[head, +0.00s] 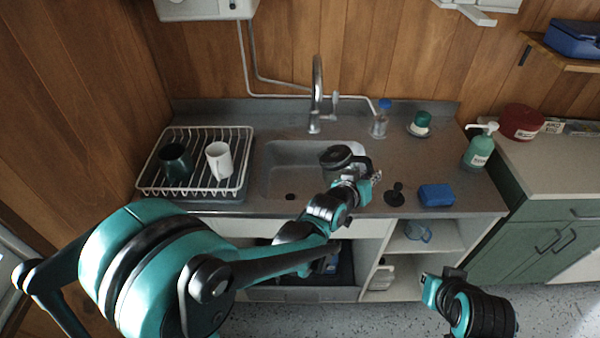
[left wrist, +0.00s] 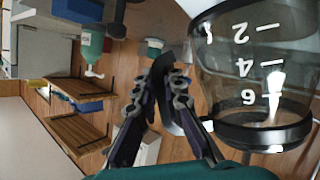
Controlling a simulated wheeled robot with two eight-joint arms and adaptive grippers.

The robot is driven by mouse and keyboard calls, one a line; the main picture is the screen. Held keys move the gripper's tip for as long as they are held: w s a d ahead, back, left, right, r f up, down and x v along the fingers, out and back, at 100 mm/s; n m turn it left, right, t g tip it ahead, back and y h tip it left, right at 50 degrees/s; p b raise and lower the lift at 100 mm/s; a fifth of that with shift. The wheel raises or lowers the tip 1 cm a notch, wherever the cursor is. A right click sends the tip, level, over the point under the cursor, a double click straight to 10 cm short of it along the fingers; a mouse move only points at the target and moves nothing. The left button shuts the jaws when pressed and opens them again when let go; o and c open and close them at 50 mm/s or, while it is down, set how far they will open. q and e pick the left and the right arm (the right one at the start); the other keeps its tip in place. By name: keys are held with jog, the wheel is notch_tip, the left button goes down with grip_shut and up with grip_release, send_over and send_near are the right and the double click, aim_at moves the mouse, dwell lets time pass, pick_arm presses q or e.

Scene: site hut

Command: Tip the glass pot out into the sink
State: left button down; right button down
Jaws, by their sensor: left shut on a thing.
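The glass pot has a dark lid (head: 337,155) in the head view, above the right part of the sink (head: 272,177). In the left wrist view the clear glass body (left wrist: 235,65) shows white marks 2, 4 and 6, with a dark rim band. The pot looks roughly upright; I cannot tell what is in it. My left gripper (head: 368,178) is shut on the pot at its handle side; its fingers (left wrist: 168,75) show in the left wrist view. My right gripper (head: 435,285) hangs low in front of the cabinet, away from the pot; its fingers are unclear.
The tap (head: 316,90) stands behind the sink. A dish rack (head: 240,160) with a dark mug and a white mug is left. A blue sponge (head: 437,195), a small black object (head: 395,196), a clear bottle (head: 380,122) and a soap dispenser (head: 478,150) stand right.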

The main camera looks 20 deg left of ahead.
aim_at(357, 157)
pick_arm(q)
jog(key=shift+w+a+r+n+h, duration=0.15)
jog(key=shift+a+r+n, duration=0.15)
jog(key=shift+a, duration=0.15)
jog(key=shift+w+a+r+n+h, duration=0.1)
jog(key=shift+a+r+n+h, duration=0.15)
jog(key=shift+a, duration=0.25)
jog(key=shift+w+a+r+n+h, duration=0.1)
jog(key=shift+a+r+n, duration=0.1)
jog(key=shift+a+n, duration=0.2)
jog(key=r, duration=0.1)
jog(key=a+r+n+p, duration=0.1)
jog(key=r+h+p, duration=0.1)
jog(key=shift+w+a+n, duration=0.15)
jog(key=shift+a+n, duration=0.1)
jog(key=shift+a, duration=0.1)
jog(key=shift+a+f+n, duration=0.1)
jog(key=shift+a+n, duration=0.15)
jog(key=shift+n, duration=0.05)
jog(key=shift+w+a+r+n+t+h+b, duration=0.2)
jog(key=shift+a+n+h, duration=0.15)
jog(key=shift+a+n, duration=0.15)
jog(key=shift+w+a+r+n+t+h+b, duration=0.1)
jog(key=shift+a+r+n+t+h+b, duration=0.1)
jog(key=shift+a+n+h, duration=0.25)
jog(key=shift+w+a+r+n, duration=0.1)
jog(key=shift+a+n, duration=0.5)
jog(key=shift+n, duration=0.05)
jog(key=shift+b, duration=0.3)
jog(key=shift+a, duration=0.15)
